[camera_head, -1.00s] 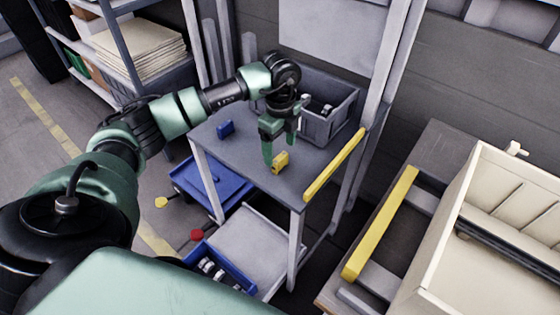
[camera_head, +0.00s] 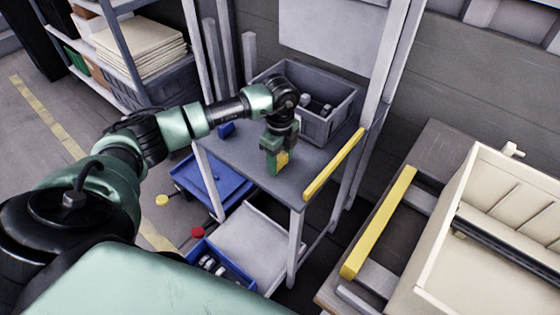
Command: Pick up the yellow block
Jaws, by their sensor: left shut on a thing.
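The yellow block (camera_head: 283,159) is at the grey table (camera_head: 241,149), between the fingers of my left gripper (camera_head: 277,165). My left gripper is shut on it and hides part of it. I cannot tell whether the block still touches the tabletop. My right gripper is not in view.
A blue block (camera_head: 226,130) lies on the table, left of my gripper. A grey bin (camera_head: 331,122) with small parts stands at the table's back. A yellow bar (camera_head: 333,164) runs along the right edge. A cream crate (camera_head: 440,235) stands at the right.

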